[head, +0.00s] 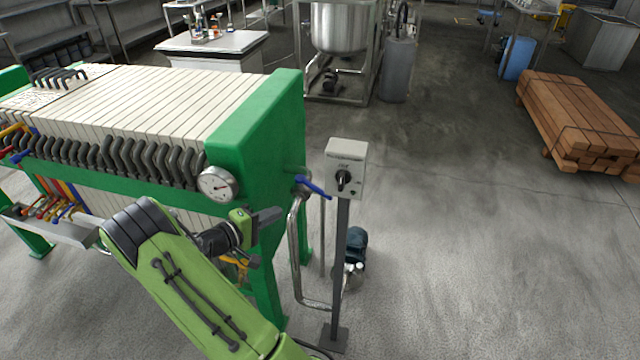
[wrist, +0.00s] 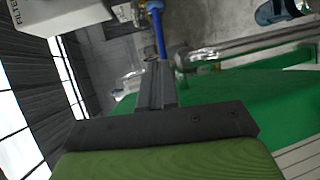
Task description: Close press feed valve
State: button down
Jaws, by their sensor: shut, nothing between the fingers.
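The press feed valve has a blue lever handle (head: 314,188) on the pipe at the right end of the green filter press, in the head view. The handle slants down to the right. In the wrist view the blue handle (wrist: 160,34) stands just beyond my fingertips; I cannot tell from that view whether they touch. My gripper (head: 272,216) is left of and slightly below the handle in the head view, with a gap in the picture. Its fingers (wrist: 156,82) are shut with nothing between them. The valve body is mostly hidden in the head view.
A grey switch box (head: 346,168) on a post stands right beside the valve. The green press end plate (head: 262,135) is close to my arm. Open floor lies to the right.

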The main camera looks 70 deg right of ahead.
aim_at(316, 189)
jog(key=b+x, duration=0.2)
jog(key=x, duration=1.1)
jog(key=shift+s+d, duration=0.2)
jog(key=shift+s, duration=0.1)
